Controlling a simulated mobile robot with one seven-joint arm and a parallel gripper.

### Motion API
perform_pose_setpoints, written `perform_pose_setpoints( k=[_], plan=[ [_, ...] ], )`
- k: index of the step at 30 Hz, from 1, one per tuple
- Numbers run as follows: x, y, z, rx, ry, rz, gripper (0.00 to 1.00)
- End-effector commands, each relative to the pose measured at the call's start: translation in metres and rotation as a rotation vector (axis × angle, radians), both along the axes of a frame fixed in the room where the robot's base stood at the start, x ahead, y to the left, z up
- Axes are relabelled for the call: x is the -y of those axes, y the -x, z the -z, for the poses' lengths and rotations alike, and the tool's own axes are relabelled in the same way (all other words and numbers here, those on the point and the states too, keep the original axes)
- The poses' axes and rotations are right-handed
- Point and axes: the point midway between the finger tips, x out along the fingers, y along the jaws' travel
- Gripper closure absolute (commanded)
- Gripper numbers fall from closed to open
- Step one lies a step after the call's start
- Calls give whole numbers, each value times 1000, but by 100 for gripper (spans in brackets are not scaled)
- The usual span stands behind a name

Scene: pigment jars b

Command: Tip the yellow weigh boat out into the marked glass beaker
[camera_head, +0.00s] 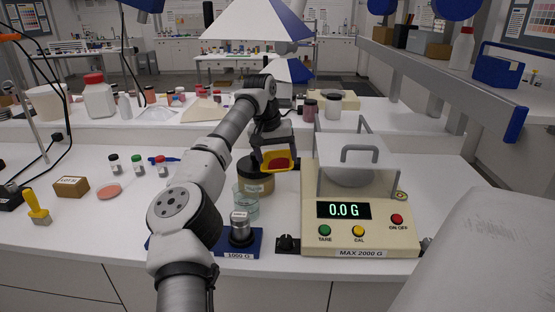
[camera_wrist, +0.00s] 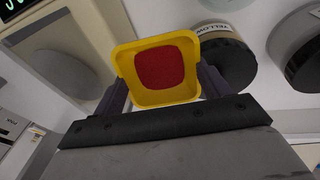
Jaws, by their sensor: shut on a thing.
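The yellow weigh boat (camera_head: 277,160) holds dark red powder and is held above the bench, tilted toward the head camera. In the wrist view the boat (camera_wrist: 130,69) sits between the dark fingers of my gripper (camera_wrist: 160,90), which is shut on it. The red powder (camera_wrist: 159,69) lies in the middle of the boat. A glass beaker (camera_head: 246,203) stands on the bench below and left of the boat, behind the metal weight. I cannot make out a mark on it clearly.
A balance (camera_head: 359,225) reading 0.0 G stands to the right. A metal weight (camera_head: 240,226) sits on a blue base in front of the beaker. A brown jar (camera_head: 257,178) stands just behind the beaker; a jar labelled YELLOW (camera_wrist: 228,55) shows in the wrist view.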

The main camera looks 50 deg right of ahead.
Motion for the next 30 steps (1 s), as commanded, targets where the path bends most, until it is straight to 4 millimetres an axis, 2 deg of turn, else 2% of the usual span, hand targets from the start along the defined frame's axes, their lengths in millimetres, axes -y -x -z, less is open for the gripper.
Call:
perform_pose_setpoints(
  k=[3, 30],
  plan=[
    [-2, -1, 4, -1, 15, 0, 46],
    [-32, -5, -8, -30, 266, -2, 46]
  ],
)
